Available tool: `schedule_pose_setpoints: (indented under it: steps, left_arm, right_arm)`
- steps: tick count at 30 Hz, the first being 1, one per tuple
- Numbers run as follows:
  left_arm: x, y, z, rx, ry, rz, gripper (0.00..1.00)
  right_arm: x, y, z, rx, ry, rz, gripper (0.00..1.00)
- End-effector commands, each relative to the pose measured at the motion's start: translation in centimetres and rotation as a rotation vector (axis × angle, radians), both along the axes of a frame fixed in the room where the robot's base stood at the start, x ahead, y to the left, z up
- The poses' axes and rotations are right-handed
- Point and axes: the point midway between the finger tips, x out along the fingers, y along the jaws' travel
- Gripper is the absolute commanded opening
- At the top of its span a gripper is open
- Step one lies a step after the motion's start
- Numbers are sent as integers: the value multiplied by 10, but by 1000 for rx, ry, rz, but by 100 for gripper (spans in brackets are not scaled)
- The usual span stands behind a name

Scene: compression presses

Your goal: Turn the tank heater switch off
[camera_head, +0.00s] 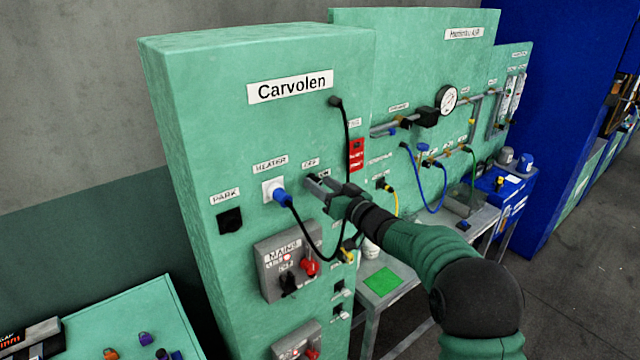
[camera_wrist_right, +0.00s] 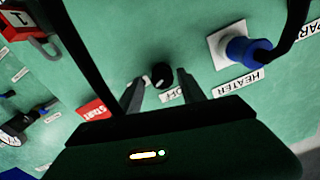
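The heater switch is a small round black knob (camera_wrist_right: 161,74) on the green cabinet front (camera_head: 265,125), with an OFF label (camera_wrist_right: 172,94) beside it in the wrist view. My right gripper (camera_head: 318,188) reaches the panel just right of the HEATER socket (camera_head: 270,190) and mostly hides the knob in the head view. In the wrist view, the right gripper's fingers (camera_wrist_right: 163,84) are apart, one on each side of the knob, with gaps visible. The knob's exact setting is too small to read. My left gripper is not in view.
A blue plug (camera_head: 281,197) with a black cable sits in the HEATER socket; the cable loops under my right gripper. A grey MAINS box (camera_head: 268,262) with a red knob is below. A red START label (camera_wrist_right: 93,109) and a gauge (camera_head: 446,100) are to the sides.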

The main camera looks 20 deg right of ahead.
Motion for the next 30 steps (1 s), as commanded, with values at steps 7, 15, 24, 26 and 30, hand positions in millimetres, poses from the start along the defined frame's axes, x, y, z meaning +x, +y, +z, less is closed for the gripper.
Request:
schedule_pose_setpoints:
  steps: [7,15,24,26,30]
  left_arm:
    - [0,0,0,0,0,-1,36]
    - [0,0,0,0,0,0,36]
    - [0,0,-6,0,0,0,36]
    - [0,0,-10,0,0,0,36]
    - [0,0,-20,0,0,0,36]
  right_arm:
    - [1,4,0,-5,1,-3,13]
    - [2,4,-1,-3,3,-1,0]
    - [2,5,-3,-41,-12,1,0]
    - [2,5,-3,-65,-19,-1,0]
    - [2,4,-5,-142,-48,-1,0]
